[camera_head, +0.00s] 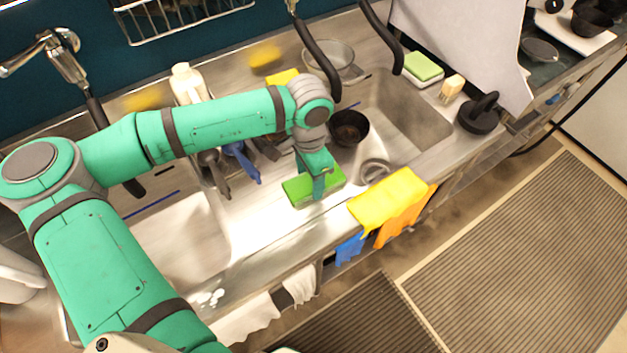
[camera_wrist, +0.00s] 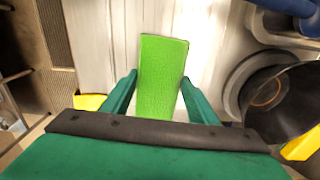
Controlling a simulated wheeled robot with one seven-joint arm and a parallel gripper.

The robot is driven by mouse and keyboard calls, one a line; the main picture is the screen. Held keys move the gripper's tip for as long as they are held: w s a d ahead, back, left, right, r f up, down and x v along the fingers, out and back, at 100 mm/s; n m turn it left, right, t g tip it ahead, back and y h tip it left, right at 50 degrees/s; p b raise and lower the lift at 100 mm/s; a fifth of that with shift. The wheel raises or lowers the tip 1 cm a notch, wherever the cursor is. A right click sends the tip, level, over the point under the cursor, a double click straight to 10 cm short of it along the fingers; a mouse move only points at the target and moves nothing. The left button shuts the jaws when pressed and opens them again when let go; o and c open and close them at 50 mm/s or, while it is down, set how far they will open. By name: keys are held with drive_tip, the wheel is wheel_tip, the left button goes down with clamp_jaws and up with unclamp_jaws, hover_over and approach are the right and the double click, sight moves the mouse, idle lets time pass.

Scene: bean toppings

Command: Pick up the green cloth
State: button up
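The green cloth (camera_head: 298,191) is a flat bright green rectangle on the steel counter strip between the two sink basins. My gripper (camera_head: 318,186) is over it, pointing down, and hides part of it in the head view. In the wrist view the cloth (camera_wrist: 163,62) lies lengthwise between the two fingers of my gripper (camera_wrist: 159,78). The fingers are apart, one on each side of the cloth, with narrow gaps beside it. I cannot tell whether either finger touches it.
A yellow cloth (camera_head: 388,198) and an orange cloth (camera_head: 402,222) hang over the front edge at right. A dark pot (camera_head: 349,128) stands behind the gripper. Blue-handled utensils (camera_head: 242,162) lie to the left. A green-topped sponge (camera_head: 423,66) is at the back right.

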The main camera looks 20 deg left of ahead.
drive_tip(key=shift+c, duration=0.8)
drive_tip(key=shift+r, duration=0.1)
drive_tip(key=shift+r, duration=0.25)
wheel_tip(320, 180, up, 2)
drive_tip(key=shift+r, duration=0.1)
drive_tip(key=s+r, duration=0.4)
drive_tip(key=r, duration=0.1)
drive_tip(key=shift+s+a+r, duration=0.1)
drive_tip(key=shift+r, duration=0.05)
drive_tip(key=s+r, duration=0.4)
drive_tip(key=s, duration=0.5)
drive_tip(key=shift+s+a+r, duration=0.15)
drive_tip(key=shift+s+r, duration=0.25)
